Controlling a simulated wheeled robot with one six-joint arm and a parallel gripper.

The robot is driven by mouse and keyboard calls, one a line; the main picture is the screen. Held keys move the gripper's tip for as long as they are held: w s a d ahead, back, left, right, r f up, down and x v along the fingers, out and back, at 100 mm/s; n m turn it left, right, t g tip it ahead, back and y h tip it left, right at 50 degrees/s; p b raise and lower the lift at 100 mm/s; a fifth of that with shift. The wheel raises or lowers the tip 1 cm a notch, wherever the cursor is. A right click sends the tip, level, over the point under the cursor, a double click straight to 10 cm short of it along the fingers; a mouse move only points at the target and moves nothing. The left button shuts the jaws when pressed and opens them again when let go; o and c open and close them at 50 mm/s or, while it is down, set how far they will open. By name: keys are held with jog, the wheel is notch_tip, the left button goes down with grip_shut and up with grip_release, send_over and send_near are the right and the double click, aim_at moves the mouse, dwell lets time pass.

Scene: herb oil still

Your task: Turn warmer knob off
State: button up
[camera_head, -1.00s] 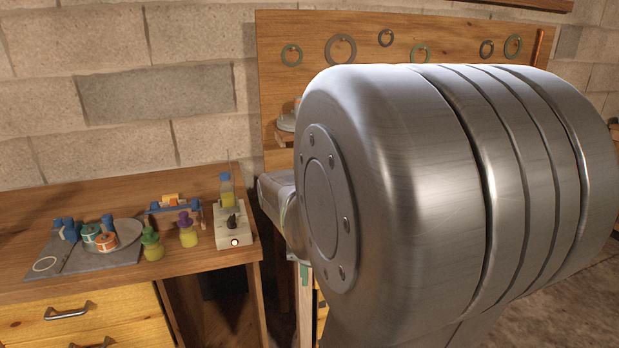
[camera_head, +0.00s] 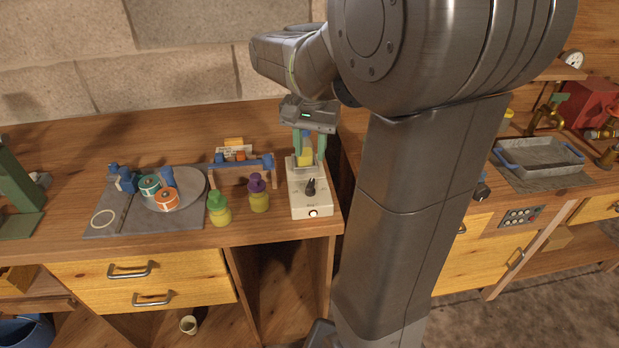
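The warmer (camera_head: 299,203) is a cream box at the right front of the left bench. Its black knob (camera_head: 310,187) stands on top, with a lit round lamp (camera_head: 313,213) on the front below it. A bottle with yellow contents and a blue top (camera_head: 305,158) is at the warmer's back. My gripper (camera_head: 309,155) is above the back of the warmer, behind the knob. Its green fingers are apart, one on each side of the bottle in the picture. I cannot tell whether they touch the bottle. The knob is clear of the fingers.
Two yellow bottles, one green-topped (camera_head: 219,210) and one purple-topped (camera_head: 259,193), stand left of the warmer. A small blue-and-wood rack (camera_head: 243,163) is behind them. A grey mat (camera_head: 110,212) holds a plate and spools. A metal tray (camera_head: 541,158) sits on the right bench.

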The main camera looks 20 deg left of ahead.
aim_at(310, 184)
notch_tip(310, 184, down, 10)
dwell(0.3)
jog(key=shift+c, duration=0.2)
grip_shut()
